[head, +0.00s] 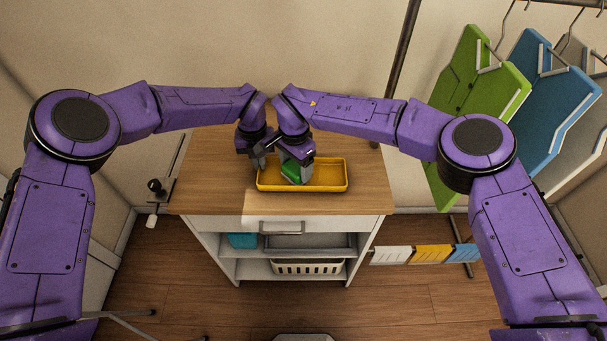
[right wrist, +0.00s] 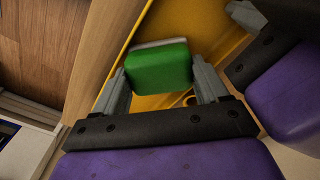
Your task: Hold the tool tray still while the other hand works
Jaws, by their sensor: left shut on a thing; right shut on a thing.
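The yellow tool tray (head: 330,187) sits on the wooden top of the cabinet. My left gripper (head: 258,161) is shut on the tray at its back left corner; the exact contact is hard to see. In the right wrist view the left gripper (right wrist: 240,40) shows at the upper right. My right gripper (head: 296,171) is shut on a green block (head: 290,170) with a pale edge, at the left part of the tray. The right wrist view shows the block (right wrist: 158,68) between the two grey fingers. I cannot tell whether the block touches the tray floor.
The wooden cabinet top (head: 220,190) is clear around the tray. Below are a drawer handle (head: 282,228), a teal box (head: 242,240) and a white basket (head: 308,267) on shelves. Green (head: 470,110) and blue (head: 545,110) panels hang from a rack at the right.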

